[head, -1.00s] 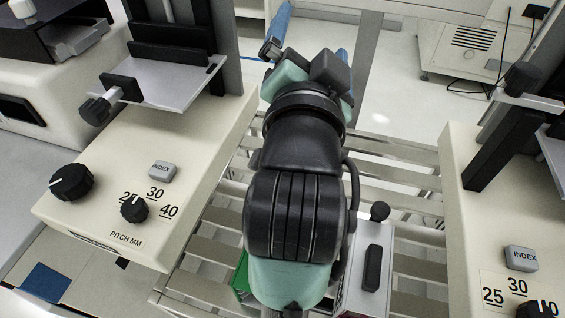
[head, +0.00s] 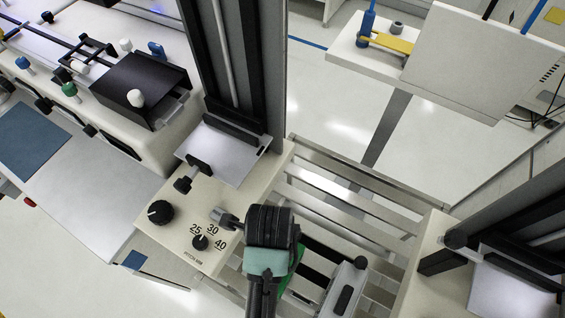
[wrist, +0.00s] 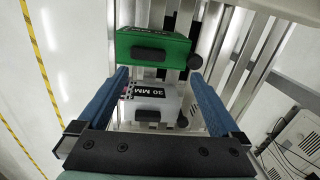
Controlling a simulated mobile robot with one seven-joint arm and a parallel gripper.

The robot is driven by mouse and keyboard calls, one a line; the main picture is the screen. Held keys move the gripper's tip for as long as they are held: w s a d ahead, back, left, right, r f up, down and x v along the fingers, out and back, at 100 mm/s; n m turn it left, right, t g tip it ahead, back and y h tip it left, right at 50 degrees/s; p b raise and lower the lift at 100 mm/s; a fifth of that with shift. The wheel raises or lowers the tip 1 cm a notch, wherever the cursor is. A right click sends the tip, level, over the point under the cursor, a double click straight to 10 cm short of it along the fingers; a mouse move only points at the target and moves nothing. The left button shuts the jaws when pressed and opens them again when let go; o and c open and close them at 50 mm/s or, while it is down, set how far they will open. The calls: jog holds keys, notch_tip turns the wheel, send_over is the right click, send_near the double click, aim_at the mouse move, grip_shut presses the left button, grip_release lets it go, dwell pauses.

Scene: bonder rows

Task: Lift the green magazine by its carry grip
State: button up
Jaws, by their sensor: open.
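The green magazine (wrist: 177,46) stands in the upper middle of the wrist view, with a black carry grip (wrist: 150,54) on top. In the head view a strip of the green magazine (head: 296,262) shows, mostly hidden behind my arm. A white magazine labelled 30 MM (wrist: 168,107) stands beside it and also has a black grip (wrist: 147,115). My gripper (wrist: 159,77) is open, its two blue fingers wide apart. In the wrist view the white magazine appears between the fingers and the green one beyond the fingertips. Nothing is held.
The magazines stand on a slatted metal rack (head: 345,185) between two cream machines. The left machine has a pitch knob (head: 200,242) and a metal plate (head: 225,152). The right machine (head: 425,245) has a similar plate. Open floor lies beyond the rack.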

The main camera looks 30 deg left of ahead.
jog(key=shift+m+g, duration=0.3)
jog(key=shift+g, duration=0.1)
jog(key=f, duration=0.2)
jog(key=s+f, duration=0.1)
jog(key=f, duration=0.4)
jog(key=shift+s+d, duration=0.3)
jog(key=shift+s, duration=0.05)
jog(key=shift+w+d+f, duration=0.1)
jog(key=shift+d+f, duration=0.05)
jog(key=shift+f, duration=2.7)
grip_shut()
